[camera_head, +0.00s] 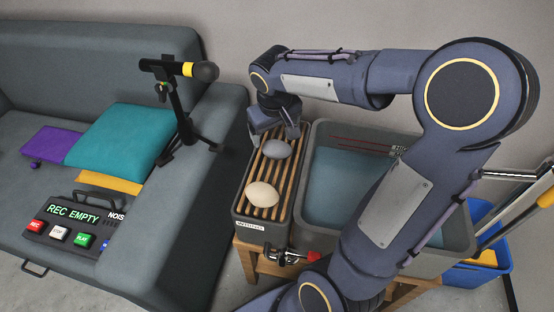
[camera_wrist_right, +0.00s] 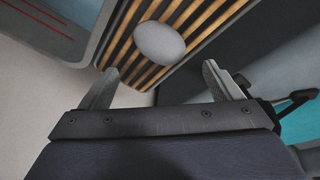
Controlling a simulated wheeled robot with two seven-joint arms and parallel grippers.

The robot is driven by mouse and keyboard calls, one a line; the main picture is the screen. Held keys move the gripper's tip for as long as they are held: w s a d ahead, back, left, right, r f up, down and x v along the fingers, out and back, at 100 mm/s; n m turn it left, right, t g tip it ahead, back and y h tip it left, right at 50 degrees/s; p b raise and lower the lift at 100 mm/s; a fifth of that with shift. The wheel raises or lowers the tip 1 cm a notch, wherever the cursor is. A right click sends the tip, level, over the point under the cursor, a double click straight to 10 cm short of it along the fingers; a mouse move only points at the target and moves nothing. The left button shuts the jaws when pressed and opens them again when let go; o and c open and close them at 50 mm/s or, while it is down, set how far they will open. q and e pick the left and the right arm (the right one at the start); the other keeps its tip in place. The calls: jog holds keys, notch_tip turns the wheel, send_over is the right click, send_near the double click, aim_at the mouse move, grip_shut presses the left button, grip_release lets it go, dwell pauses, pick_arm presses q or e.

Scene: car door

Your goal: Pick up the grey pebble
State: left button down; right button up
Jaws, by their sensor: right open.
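The grey pebble (camera_head: 277,149) lies on the wooden slats of a grey rack (camera_head: 245,212), toward its far end. In the right wrist view the pebble (camera_wrist_right: 160,43) sits just beyond the fingertips, roughly centred between them. My right gripper (camera_head: 276,135) is open and empty at the far end of the rack, close to the pebble. Its two spread fingers (camera_wrist_right: 160,75) show in the wrist view, with the pebble apart from them. My left gripper is not in view.
A cream pebble (camera_head: 262,195) lies on the nearer slats. A water basin (camera_head: 345,185) adjoins the rack's right side. A grey sofa (camera_head: 215,130) with a microphone stand (camera_head: 182,115) is at the left. A tap with a red handle (camera_head: 290,257) is in front.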

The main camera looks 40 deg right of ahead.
aim_at(276, 145)
jog(key=shift+b+x, duration=0.3)
jog(key=shift+x, duration=0.75)
jog(key=b+x, duration=0.1)
jog(key=x, duration=0.1)
jog(key=b+x, duration=0.1)
jog(key=x, duration=0.2)
jog(key=shift+s+f+b, duration=0.2)
jog(key=shift+f+b, duration=0.15)
jog(key=shift+r, duration=0.1)
jog(key=c, duration=1)
jog(key=shift+o, duration=0.2)
